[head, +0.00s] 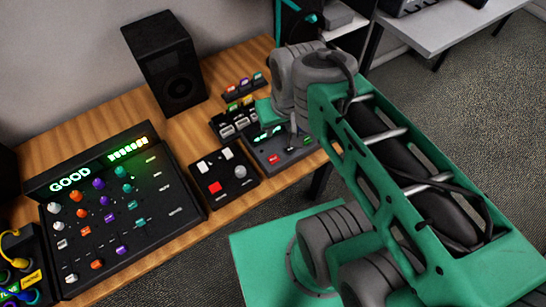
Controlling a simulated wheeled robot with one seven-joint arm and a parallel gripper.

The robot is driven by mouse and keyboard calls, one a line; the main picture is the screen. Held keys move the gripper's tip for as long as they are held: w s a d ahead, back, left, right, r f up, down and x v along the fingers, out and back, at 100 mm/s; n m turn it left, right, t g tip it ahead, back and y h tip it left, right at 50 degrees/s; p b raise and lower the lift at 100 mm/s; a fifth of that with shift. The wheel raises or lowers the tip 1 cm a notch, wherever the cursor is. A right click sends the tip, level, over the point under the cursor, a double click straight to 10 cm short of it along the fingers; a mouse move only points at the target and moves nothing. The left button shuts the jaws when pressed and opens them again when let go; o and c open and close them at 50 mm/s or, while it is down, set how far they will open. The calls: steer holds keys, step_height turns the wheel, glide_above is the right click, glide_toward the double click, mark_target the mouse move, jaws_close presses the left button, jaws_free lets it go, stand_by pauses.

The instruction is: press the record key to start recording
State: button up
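No label shows which key is the record key. My gripper (293,127) points down over the grey device, to the right of the red square key. Its fingers are small and partly hidden by my wrist, so I cannot tell whether they are open or touching the device.
A mixer (150,222) with coloured knobs and a lit "GOOD" display stands at the left. A black speaker (166,65) stands at the back. A rack of connectors (233,122) sits behind the grey device. Yellow and blue cables (18,262) lie at the far left.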

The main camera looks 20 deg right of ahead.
jaws_close()
stand_by(1.4)
